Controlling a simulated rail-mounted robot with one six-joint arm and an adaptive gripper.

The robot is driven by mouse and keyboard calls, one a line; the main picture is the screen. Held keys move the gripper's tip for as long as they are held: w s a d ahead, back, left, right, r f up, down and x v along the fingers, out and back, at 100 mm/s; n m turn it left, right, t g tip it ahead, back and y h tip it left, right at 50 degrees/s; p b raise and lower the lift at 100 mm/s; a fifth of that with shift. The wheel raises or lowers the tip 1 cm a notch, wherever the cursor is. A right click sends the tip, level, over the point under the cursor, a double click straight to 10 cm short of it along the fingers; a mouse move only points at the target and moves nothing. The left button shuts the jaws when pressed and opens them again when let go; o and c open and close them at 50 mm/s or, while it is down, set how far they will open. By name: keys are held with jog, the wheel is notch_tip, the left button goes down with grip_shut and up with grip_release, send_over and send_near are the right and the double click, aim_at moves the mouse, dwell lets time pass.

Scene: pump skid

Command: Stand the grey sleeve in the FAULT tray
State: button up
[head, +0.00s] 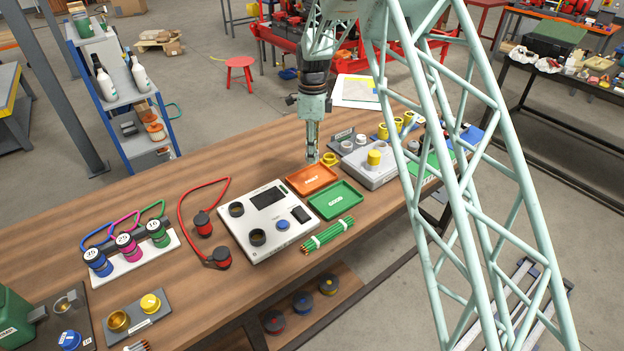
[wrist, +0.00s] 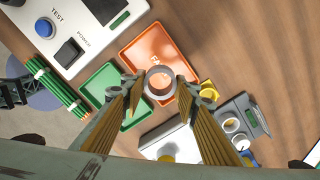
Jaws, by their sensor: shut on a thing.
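My gripper (wrist: 159,84) is shut on the grey sleeve (wrist: 159,71), a short ring whose open end faces the wrist camera between the fingertips. The orange FAULT tray (head: 322,169) lies on the bench; its small lettering is hard to read. In the wrist view the sleeve overlaps part of this orange tray (wrist: 133,52), which looks empty where visible. In the head view my gripper (head: 312,155) points down by the tray's far edge, and the sleeve is hard to make out. The height of the sleeve above the bench is unclear.
The green GOOD tray (head: 335,199) adjoins on the near side. A yellow ring (head: 329,159) lies just right of the orange tray. A grey fixture (head: 372,172) with a yellow part stands further right. The test box (head: 268,221) is left. Bare bench lies behind the tray.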

send_over(313, 180)
jog(key=shift+a+f+b, duration=0.1)
jog(key=shift+f+b, duration=0.3)
jog(key=shift+f, duration=2.7)
jog(key=shift+f, duration=1.85)
jog(key=shift+f, duration=0.1)
jog(key=o, duration=0.7)
jog(key=shift+o, duration=0.2)
notch_tip(313, 180, up, 12)
jog(key=shift+p, duration=0.45)
